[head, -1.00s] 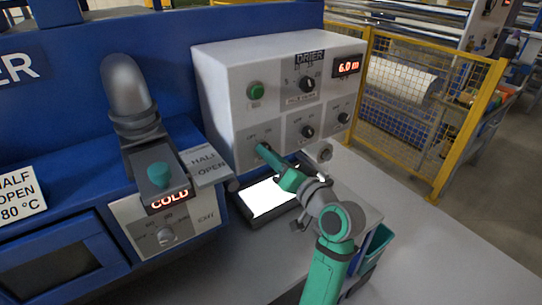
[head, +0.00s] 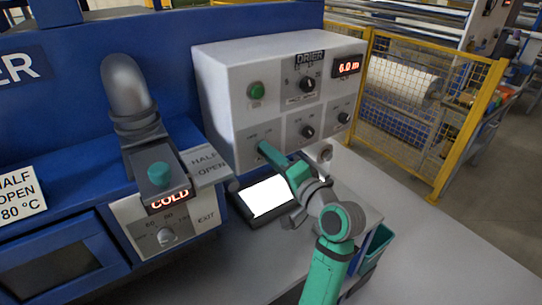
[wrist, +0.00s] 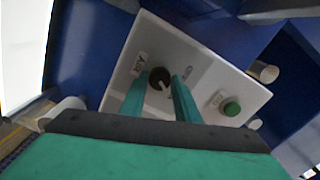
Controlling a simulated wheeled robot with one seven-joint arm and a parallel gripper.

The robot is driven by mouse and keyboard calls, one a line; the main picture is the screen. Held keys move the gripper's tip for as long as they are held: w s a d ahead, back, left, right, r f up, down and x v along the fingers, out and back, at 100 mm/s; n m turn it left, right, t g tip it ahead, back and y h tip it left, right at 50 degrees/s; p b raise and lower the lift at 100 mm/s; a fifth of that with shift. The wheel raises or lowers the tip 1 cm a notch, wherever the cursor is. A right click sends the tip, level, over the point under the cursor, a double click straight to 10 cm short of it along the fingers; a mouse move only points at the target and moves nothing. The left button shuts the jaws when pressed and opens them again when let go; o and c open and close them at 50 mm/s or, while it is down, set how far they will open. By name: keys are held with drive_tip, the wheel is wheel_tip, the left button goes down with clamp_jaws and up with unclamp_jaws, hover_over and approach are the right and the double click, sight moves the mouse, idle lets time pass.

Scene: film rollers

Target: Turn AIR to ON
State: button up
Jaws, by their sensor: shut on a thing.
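My gripper (head: 263,148) reaches the lower-left knob of the white drier control box (head: 222,75), and its teal fingers cover that knob in the head view. In the wrist view the dark round knob (wrist: 160,78) sits between my two fingers (wrist: 158,92), which are shut on it. A small label (wrist: 140,63) beside the knob appears to read AIR. A light mark on the knob points toward the lower right of the wrist view. The printing on the knob's other side is too small to read.
A green button (head: 256,90) sits above the gripped knob. Other dark knobs (head: 307,131) and a red 6.0 m display (head: 347,67) are to the right. A bright-screened tablet (head: 265,196) lies below.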

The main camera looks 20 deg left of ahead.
drive_tip(key=o, duration=1)
drive_tip(key=shift+o, duration=0.2)
drive_tip(key=v, duration=1)
drive_tip(key=shift+s+d, duration=0.25)
drive_tip(key=shift+d, duration=0.1)
drive_tip(key=shift+f, duration=0.1)
